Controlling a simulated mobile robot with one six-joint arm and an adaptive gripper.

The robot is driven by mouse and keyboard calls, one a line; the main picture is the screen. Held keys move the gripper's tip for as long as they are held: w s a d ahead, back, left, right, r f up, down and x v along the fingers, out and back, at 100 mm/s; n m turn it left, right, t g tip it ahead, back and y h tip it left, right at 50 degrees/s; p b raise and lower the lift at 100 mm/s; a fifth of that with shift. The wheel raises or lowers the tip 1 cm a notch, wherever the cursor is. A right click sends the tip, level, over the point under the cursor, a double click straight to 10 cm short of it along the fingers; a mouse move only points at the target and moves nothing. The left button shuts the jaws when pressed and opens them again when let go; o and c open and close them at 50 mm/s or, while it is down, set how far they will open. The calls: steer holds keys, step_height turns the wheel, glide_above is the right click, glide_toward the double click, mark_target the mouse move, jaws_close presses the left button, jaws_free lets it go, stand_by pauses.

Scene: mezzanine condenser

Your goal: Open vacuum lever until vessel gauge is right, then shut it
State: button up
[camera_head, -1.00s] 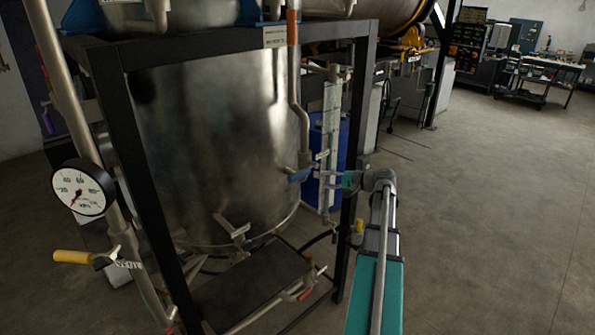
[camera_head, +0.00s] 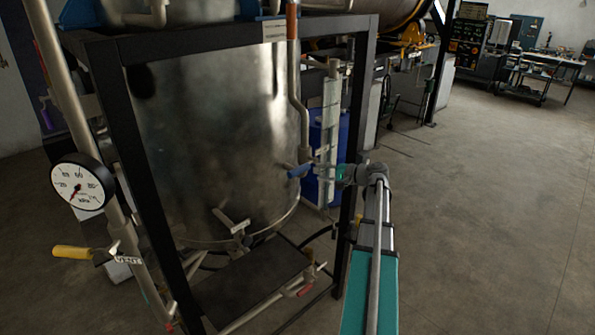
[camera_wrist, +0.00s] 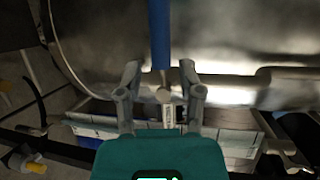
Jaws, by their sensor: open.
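A blue-handled lever (camera_head: 299,170) sits on the pipework at the vessel's right side. In the wrist view its blue handle (camera_wrist: 159,35) points up the picture, just beyond and between my fingertips. My gripper (camera_wrist: 160,78) is open, with a finger on each side of the handle's line and nothing held. In the head view my gripper (camera_head: 322,172) is small and close to the lever's right; contact cannot be told. The round white kPa gauge (camera_head: 82,187) is at the left, its red needle pointing down-left near the low end. The steel vessel (camera_head: 205,130) stands in a black frame.
A yellow-handled lever (camera_head: 72,252) marked VENT is below the gauge. A red-handled valve (camera_head: 304,290) is low at the frame. The black frame post (camera_head: 354,130) stands close to my wrist. A blue drum (camera_head: 324,140) is behind. Open floor (camera_head: 480,220) lies at right.

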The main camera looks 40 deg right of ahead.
mark_target(304, 167)
steer(key=b+x, duration=0.1)
steer(key=x, duration=0.9)
steer(key=shift+w+a+b, duration=0.2)
steer(key=shift+b, duration=0.15)
steer(key=shift+f, duration=0.1)
jaws_close()
